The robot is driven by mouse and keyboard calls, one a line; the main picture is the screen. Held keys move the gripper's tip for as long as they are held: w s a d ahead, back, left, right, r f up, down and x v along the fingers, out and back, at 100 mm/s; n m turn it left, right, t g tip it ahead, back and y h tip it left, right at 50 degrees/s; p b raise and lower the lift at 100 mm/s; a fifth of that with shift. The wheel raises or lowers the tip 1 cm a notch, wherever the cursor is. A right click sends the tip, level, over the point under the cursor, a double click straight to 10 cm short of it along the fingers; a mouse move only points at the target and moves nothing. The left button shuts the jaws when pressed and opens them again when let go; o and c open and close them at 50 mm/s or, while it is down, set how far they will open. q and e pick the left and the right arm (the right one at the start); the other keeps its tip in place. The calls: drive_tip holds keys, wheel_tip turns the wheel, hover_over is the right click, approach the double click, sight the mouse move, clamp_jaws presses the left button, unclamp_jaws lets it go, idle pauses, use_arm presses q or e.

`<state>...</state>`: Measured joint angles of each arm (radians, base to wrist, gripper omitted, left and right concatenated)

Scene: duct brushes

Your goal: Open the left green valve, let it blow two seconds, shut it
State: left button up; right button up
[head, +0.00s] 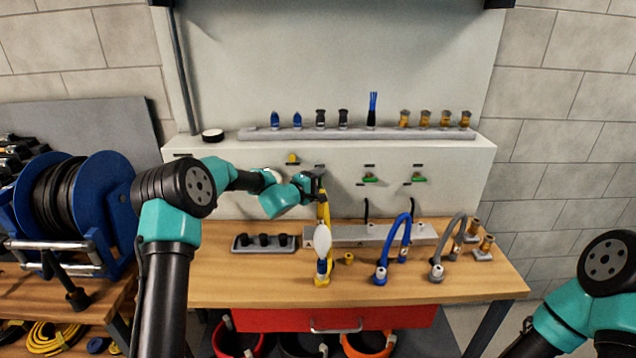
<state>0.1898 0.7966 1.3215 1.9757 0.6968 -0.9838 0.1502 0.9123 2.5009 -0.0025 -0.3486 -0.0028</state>
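Two green valves sit on the pale front panel: the left green valve (370,178) and the right green valve (417,178), each with a small dark label above. My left gripper (319,186) is in front of the panel, to the left of the left green valve and apart from it. It is at the top of a yellow hose (326,212); its fingers are small and partly hidden, so I cannot tell whether they hold the hose. My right arm shows at the lower right, with its gripper out of view.
A yellow valve (293,159) is left of my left gripper. A blue hose (405,232) and a grey hose (455,240) arch over the bench. A white bulb-shaped piece (322,239) stands before the yellow hose. A black-capped rack (264,243) lies left.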

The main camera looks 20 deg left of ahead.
use_arm(q)
drive_tip(key=o, duration=0.4)
drive_tip(key=shift+o, duration=0.2)
drive_tip(key=v, duration=1.7)
drive_tip(key=shift+s, duration=0.2)
